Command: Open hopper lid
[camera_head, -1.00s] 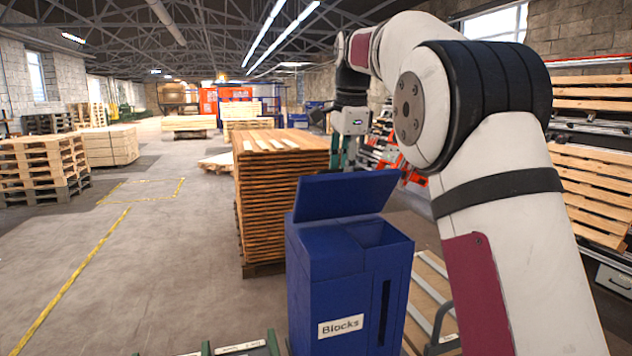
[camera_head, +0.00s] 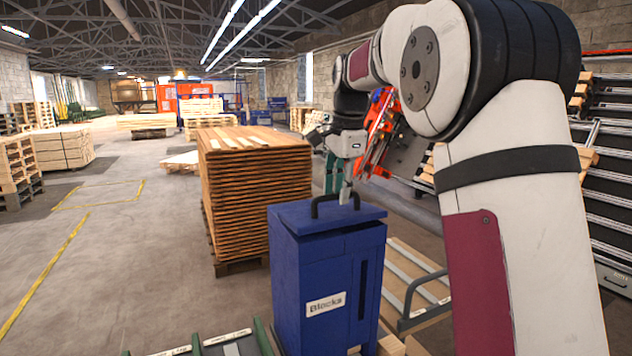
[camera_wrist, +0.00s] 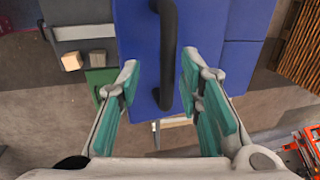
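The blue hopper (camera_head: 326,278), labelled "Blocks", stands in front of me. Its blue lid (camera_head: 362,216) lies flat over the top, with no opening visible. A black arched handle (camera_head: 318,203) stands on the lid. My gripper (camera_head: 343,192) is at the handle in the head view. In the wrist view my gripper (camera_wrist: 158,76) is open, with one teal-padded finger on each side of the handle (camera_wrist: 168,50). Gaps show between the handle and both fingers. The exact height of the fingertips against the handle is hard to tell.
A tall stack of wooden boards (camera_head: 257,190) stands close behind the hopper. A slatted wooden pallet (camera_head: 405,285) with a grey metal rail lies to its right. Green and grey framing (camera_head: 225,345) is at the front left. Open floor (camera_head: 130,270) lies to the left.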

